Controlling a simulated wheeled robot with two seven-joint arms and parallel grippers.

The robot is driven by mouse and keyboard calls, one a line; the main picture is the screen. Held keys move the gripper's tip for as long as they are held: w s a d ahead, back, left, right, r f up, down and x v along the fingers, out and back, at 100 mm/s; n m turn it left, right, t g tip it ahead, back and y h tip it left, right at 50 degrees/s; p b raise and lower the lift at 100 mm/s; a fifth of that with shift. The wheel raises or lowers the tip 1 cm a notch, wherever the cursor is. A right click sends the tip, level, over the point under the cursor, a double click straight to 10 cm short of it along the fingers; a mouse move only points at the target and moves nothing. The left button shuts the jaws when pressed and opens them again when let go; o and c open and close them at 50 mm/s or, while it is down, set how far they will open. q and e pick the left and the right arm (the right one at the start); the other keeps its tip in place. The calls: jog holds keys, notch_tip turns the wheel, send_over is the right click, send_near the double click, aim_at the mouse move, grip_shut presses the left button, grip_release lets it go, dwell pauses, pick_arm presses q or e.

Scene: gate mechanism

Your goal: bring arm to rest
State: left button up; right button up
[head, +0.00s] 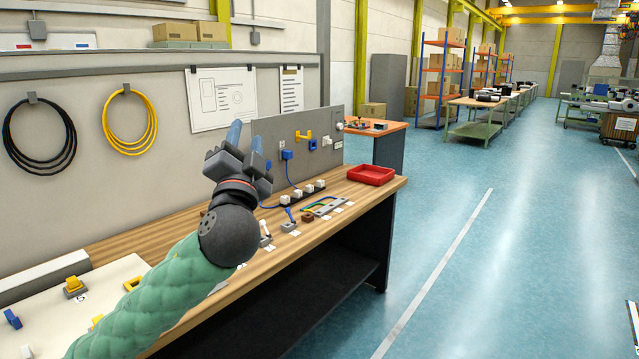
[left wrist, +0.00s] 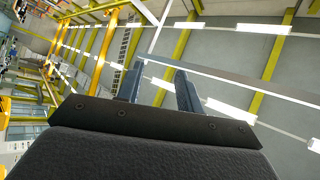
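My left arm comes in from the bottom left of the head view in a green padded sleeve. Its gripper (head: 245,138) is raised in front of the back panel above the workbench, fingers pointing up. The two blue fingers stand apart with nothing between them. In the left wrist view the fingers (left wrist: 160,88) are also apart and empty, against the ceiling. My right gripper is in neither view.
The wooden workbench (head: 365,191) carries a red tray (head: 370,175), a grey panel (head: 325,160) with plugs, and small parts. A white board (head: 55,310) with yellow and blue pieces lies at the left. The blue floor (head: 480,240) to the right is clear.

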pick_arm(q)
jog(key=s+f+n+g+h, duration=0.15)
jog(key=f+g, duration=0.35)
jog(key=f, duration=0.8)
jog(key=s+a+f+n+g, duration=0.1)
jog(key=s+f+n+g, duration=0.2)
jog(key=f, duration=1)
jog(key=s+f+g, duration=0.2)
jog(key=f+g, duration=0.4)
jog(key=f, duration=0.7)
jog(key=s+f+n+g+h, duration=0.1)
jog(key=s+f+n+g, duration=0.2)
jog(key=s+f, duration=2.6)
jog(key=s+g, duration=0.2)
jog(key=g, duration=0.3)
jog(key=shift+s+d, duration=0.15)
jog(key=shift+s, duration=0.15)
jog(key=shift+n, duration=0.25)
